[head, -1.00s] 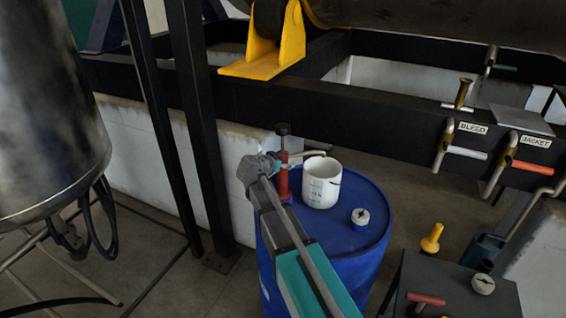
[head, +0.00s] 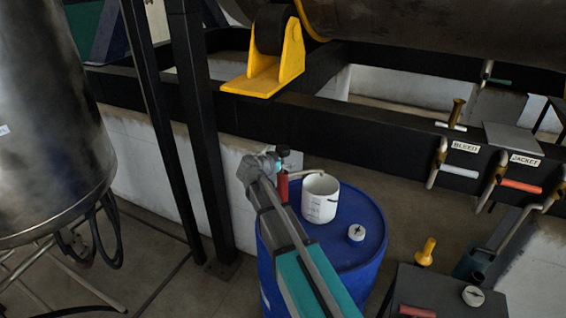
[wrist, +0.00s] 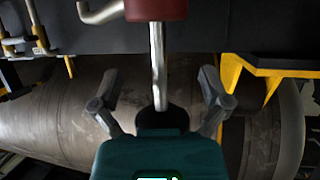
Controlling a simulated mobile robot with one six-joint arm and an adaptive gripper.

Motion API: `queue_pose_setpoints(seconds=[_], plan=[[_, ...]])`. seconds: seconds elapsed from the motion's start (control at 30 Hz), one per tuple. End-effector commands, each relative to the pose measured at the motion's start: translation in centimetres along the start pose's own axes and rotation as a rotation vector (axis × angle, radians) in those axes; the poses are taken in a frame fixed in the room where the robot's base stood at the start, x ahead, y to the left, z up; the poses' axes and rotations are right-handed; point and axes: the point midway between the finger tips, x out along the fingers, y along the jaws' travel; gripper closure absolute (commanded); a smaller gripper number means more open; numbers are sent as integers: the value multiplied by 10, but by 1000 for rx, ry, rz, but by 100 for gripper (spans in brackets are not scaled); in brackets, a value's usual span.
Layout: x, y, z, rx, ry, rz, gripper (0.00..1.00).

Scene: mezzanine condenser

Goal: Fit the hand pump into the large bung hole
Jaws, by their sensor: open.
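The hand pump (head: 283,190) has a red body, a black knob on a silver rod and a pale spout bent over the white bucket. It stands upright at the back left of the blue drum (head: 350,265). Its foot and the large bung hole are hidden, so I cannot tell how it is seated. My gripper (head: 272,163) is beside the pump's upper part. In the wrist view my gripper (wrist: 158,88) is open, its fingers apart on either side of the bare rod. The red body (wrist: 157,8) is at the top edge, beyond the fingertips.
The white bucket (head: 320,197) stands on the drum close right of the pump, with a pale cap (head: 356,232) nearby. A black beam (head: 340,128) runs behind. A dark post (head: 205,150) stands left. A black box (head: 445,285) is at lower right.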

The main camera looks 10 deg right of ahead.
Motion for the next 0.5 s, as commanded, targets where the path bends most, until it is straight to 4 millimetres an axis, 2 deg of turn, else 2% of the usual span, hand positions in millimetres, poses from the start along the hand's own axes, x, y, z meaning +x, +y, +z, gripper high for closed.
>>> queue_pose_setpoints(seconds=[0.03, 0.5], plan=[[-3, 0, -8, 0, 0, 0, 4], [-18, 0, -44, 0, 0, 0, 4]])
